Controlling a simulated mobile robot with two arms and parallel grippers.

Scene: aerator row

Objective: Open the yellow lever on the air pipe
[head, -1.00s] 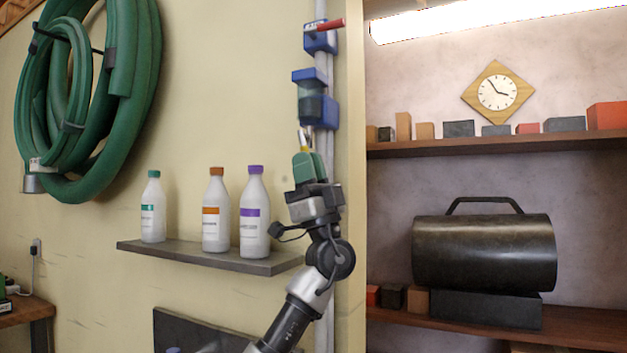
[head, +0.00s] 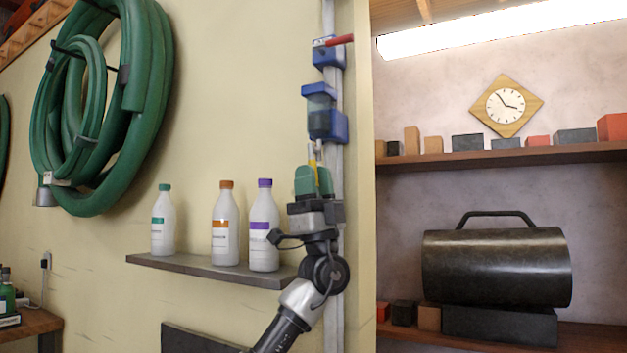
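The air pipe (head: 328,12) runs upright down the wall near its right edge. My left gripper (head: 314,172), with green fingers, is raised at the lever from below. The fingertips overlap the lever's lower part in the picture and hide it. I cannot tell whether they touch it or how far apart they are. My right gripper is not in view.
A red lever (head: 338,40) sits on the upper blue fitting (head: 327,56), above another blue fitting (head: 325,112). A wall shelf (head: 205,270) with three bottles is close left of my gripper. A green hose (head: 150,90) hangs at upper left.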

